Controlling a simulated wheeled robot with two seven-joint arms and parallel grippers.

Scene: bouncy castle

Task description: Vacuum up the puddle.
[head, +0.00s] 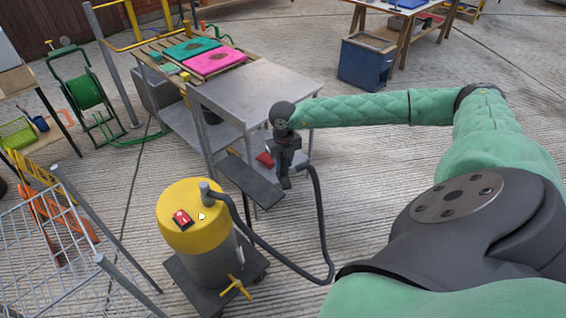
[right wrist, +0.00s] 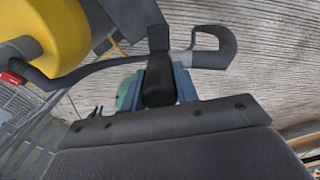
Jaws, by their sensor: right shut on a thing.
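The vacuum (head: 195,240) has a yellow top and a grey drum, and stands on a dark base at the lower middle of the head view. A red switch (head: 182,218) is on its top; I cannot tell its setting. A dark hose (head: 328,255) loops from the lid along the floor and up to my right gripper (head: 285,172). In the right wrist view, that gripper (right wrist: 159,88) is shut on the black handle of the hose (right wrist: 158,70). The handle is held in front of the grey table. I see no puddle. My left gripper is not in view.
A grey metal table (head: 255,90) stands just behind the right gripper. A dark flat plate (head: 248,182) is beside the gripper. A white wire rack (head: 65,250) is at the lower left, a green hose reel (head: 85,92) behind it. Open concrete lies right of the table.

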